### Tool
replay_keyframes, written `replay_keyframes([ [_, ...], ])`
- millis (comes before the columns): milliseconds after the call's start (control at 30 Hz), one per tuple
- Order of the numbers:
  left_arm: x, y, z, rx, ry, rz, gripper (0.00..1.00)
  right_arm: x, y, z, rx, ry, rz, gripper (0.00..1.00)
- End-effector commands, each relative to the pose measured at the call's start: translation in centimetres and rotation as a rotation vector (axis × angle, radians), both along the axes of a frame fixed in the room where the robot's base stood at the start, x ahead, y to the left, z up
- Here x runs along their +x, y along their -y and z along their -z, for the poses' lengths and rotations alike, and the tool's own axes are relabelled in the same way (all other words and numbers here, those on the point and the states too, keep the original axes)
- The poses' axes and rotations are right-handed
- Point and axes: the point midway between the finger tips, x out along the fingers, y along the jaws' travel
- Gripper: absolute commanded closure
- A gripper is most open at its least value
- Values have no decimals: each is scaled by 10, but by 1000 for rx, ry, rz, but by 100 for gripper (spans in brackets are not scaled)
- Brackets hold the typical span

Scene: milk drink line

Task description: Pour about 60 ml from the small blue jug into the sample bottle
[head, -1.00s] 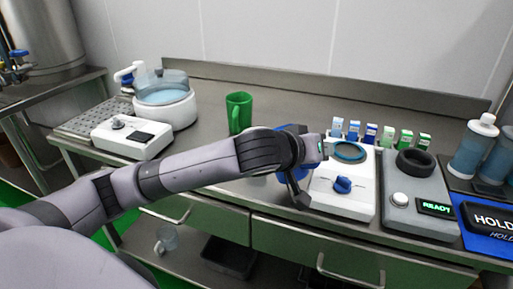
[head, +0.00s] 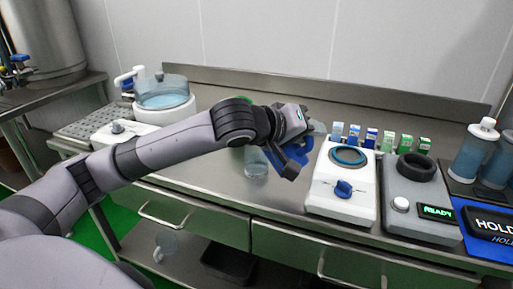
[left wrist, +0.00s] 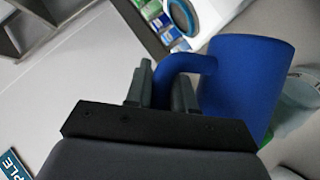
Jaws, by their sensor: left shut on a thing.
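My left gripper (head: 287,164) is shut on the handle of the small blue jug (left wrist: 248,75). In the head view the jug is mostly hidden behind my fingers, left of the white scale, so its tilt and contents cannot be told. A clear vessel (head: 255,163) stands on the bench just left of and below my gripper, partly covered by my arm. It may be the sample bottle, but I see no label on it. In the left wrist view a clear, pale-rimmed thing (left wrist: 305,92) shows beyond the jug. My right gripper is not in view.
Several small cartons (head: 371,137) line the back. A lidded water bath (head: 163,94) is at left. My arm covers most of the green jug.

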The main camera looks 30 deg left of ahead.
Motion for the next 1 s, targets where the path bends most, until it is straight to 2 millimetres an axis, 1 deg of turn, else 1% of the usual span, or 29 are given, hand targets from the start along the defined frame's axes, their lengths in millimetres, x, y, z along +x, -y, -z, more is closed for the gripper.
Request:
replay_keyframes([
  [1000,1,-7,-5,-101,-12,0,100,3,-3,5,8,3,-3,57],
])
